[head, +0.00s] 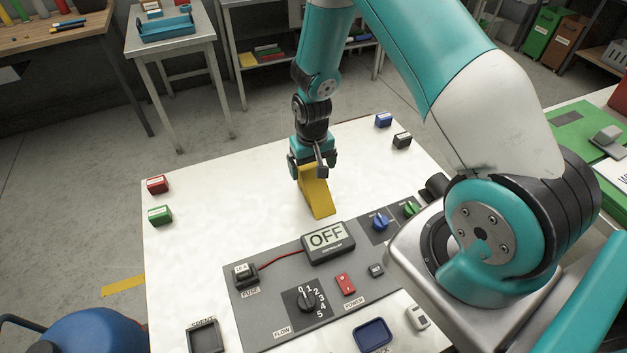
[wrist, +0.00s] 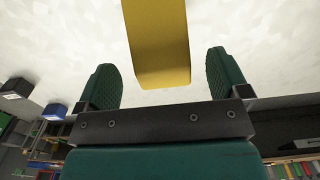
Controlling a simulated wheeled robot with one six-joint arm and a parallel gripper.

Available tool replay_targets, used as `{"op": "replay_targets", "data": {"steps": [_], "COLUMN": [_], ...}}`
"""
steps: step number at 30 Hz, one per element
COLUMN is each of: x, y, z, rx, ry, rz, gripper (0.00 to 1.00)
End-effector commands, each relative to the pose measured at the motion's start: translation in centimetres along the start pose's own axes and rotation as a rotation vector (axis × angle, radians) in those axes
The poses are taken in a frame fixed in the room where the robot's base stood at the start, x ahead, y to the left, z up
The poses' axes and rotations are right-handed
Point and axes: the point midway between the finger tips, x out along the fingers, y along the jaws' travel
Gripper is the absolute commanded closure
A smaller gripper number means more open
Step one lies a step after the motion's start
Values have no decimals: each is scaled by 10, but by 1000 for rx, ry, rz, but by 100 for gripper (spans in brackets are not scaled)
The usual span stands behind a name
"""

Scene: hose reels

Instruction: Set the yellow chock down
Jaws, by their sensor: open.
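The yellow chock (head: 316,192) rests on the white table, just behind the grey control panel. My gripper (head: 314,166) is right above its far end, pointing down. In the wrist view the yellow chock (wrist: 158,45) lies between the two green fingers of my gripper (wrist: 164,80), with a gap on each side. The fingers are open and do not touch it there. Part of the chock's top end is hidden by the gripper in the head view.
The grey panel (head: 265,325) holds an OFF display (head: 328,242), a flow dial and switches. Red (head: 157,184) and green (head: 160,215) blocks sit at the left edge, blue (head: 383,119) and black (head: 402,140) blocks at the back right. The table left of the chock is clear.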

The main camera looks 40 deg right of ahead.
Motion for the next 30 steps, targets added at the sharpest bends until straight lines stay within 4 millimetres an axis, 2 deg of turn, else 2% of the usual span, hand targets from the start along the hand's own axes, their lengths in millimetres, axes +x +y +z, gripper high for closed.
{"op": "replay_targets", "data": {"steps": [6,14,24,30], "x": [23,26,26,25], "y": [-1,-1,-1,-1], "z": [0,0,0,0], "rx": [0,0,0,0], "ry": [-1,1,1,1], "rz": [0,0,0,0], "gripper": [6,6,80,80]}}
